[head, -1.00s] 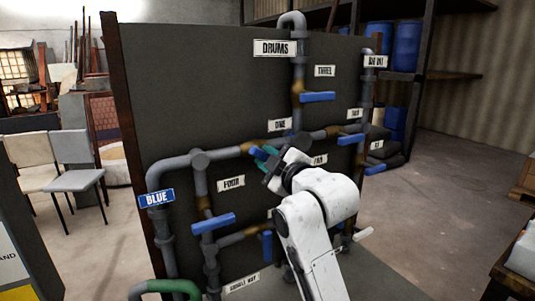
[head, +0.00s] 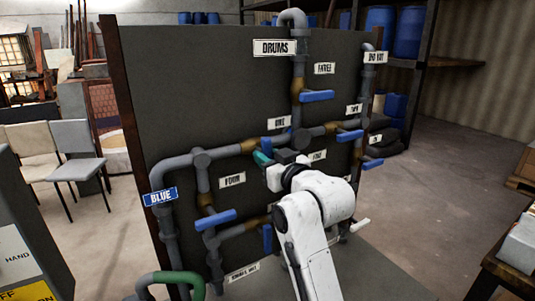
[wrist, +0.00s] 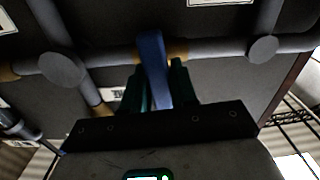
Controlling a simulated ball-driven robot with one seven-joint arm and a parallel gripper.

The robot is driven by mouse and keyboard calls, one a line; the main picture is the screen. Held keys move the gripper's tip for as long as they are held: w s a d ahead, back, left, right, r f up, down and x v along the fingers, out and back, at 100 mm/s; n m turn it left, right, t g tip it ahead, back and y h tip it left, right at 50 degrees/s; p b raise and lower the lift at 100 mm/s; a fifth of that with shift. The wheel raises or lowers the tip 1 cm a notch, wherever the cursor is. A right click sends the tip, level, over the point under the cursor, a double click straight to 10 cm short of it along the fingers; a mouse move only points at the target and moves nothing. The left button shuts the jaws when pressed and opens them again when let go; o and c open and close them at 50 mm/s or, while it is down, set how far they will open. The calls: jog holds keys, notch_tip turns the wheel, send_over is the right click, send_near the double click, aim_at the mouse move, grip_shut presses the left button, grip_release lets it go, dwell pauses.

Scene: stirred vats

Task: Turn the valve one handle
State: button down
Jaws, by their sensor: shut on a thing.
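The valve one handle (wrist: 153,65) is a blue lever on the grey pipe, below the label reading ONE (head: 279,122). In the wrist view it stands upright across the horizontal pipe (wrist: 112,55). My gripper (wrist: 157,72) is shut on it, with one dark green finger on each side. In the head view my gripper (head: 264,158) is at the pipe just below the label, and its body and wrist hide most of the handle.
Other blue handles are close by: one above (head: 317,96), one right (head: 350,136), one lower left (head: 215,220). A green curved pipe (head: 175,279) is low at left. A table (head: 510,255) stands at right, with open floor between.

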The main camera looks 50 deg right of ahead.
jog(key=shift+f+m, duration=0.2)
jog(key=shift+m, duration=0.4)
jog(key=c, duration=1)
grip_release()
jog(key=shift+r, duration=0.15)
jog(key=b+v, duration=0.2)
jog(key=v, duration=0.8)
jog(key=shift+s+a, duration=0.1)
jog(key=shift+s, duration=0.25)
